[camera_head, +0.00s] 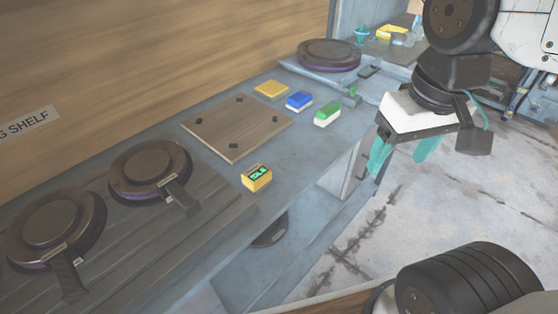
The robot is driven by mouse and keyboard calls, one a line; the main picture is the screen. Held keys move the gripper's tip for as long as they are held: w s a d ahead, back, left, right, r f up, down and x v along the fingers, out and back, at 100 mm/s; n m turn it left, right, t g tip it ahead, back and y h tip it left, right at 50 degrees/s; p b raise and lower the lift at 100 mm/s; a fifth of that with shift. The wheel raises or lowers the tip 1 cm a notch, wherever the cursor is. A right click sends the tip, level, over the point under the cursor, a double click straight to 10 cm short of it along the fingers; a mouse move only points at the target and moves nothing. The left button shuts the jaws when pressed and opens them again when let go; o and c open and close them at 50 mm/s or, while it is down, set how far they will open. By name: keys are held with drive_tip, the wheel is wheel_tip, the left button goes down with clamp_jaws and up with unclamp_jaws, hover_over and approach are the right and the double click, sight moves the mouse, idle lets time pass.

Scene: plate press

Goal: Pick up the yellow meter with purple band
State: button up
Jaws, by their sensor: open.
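The yellow meter (257,178) stands on the grey bench near its front edge, beside the wooden board. It is small and boxy, with a dark face and green display digits. I cannot make out a purple band on it at this size. My gripper (400,156) is at the upper right, with teal fingers pointing down. It is open and empty, past the bench's front edge, well to the right of the meter and apart from it.
Weight plates with dark handles (151,167) lie on the ribbed rack at left; another plate (329,53) lies at the far end. A wooden board (238,128), a yellow block (271,89), a blue block (299,100) and a green-and-white block (327,114) are near the meter.

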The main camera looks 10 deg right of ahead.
drive_tip(key=w+a+f+n, duration=0.2)
drive_tip(key=w+a, duration=0.3)
drive_tip(key=w, duration=0.3)
drive_tip(key=n+g, duration=0.1)
drive_tip(key=n, duration=0.3)
hover_over(257, 172)
drive_tip(key=f, duration=0.9)
drive_tip(key=shift+s+f, duration=0.25)
drive_tip(key=shift+s, duration=0.05)
drive_tip(key=shift+n, duration=0.3)
drive_tip(key=f, duration=0.7)
drive_tip(key=shift+w, duration=0.3)
drive_tip(key=shift+f, duration=0.45)
drive_tip(key=c, duration=0.8)
